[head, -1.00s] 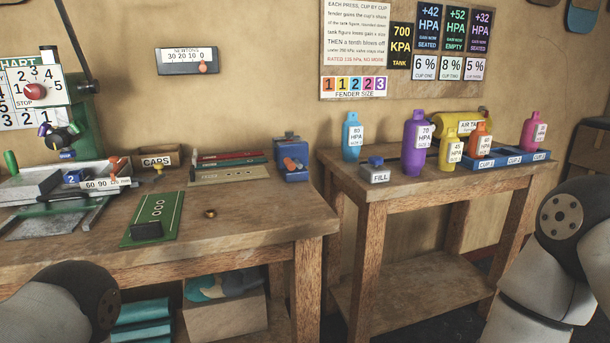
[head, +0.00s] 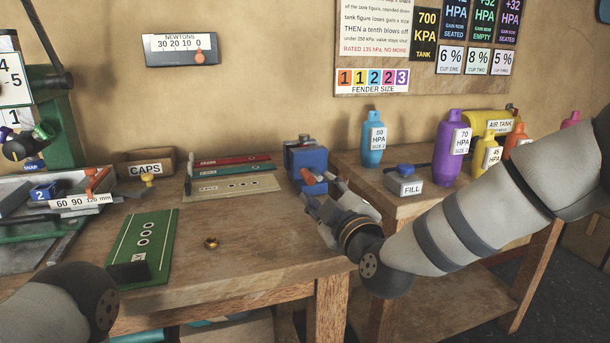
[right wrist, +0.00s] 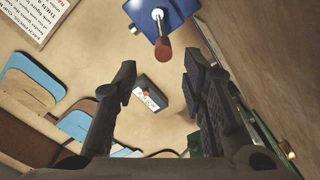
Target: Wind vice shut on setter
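A blue vice-like block (head: 306,160) with an orange-red handle (head: 312,176) stands at the right end of the left bench. My right gripper (head: 315,198) is just in front of the handle. In the right wrist view the handle (right wrist: 163,48) hangs from the blue block (right wrist: 178,12), ahead of the open, empty fingers (right wrist: 160,75) and not between them. A green press (head: 62,120) stands at the left, with a grey-jawed fixture and a blue block marked 2 (head: 42,191) at its foot. I cannot tell which part is the setter.
A green board (head: 145,240), a brass ring (head: 211,243) and a caps box (head: 150,165) lie on the left bench. The right bench holds a fill block (head: 404,182) and several bottles, including a purple one (head: 450,150). The bench front near the ring is clear.

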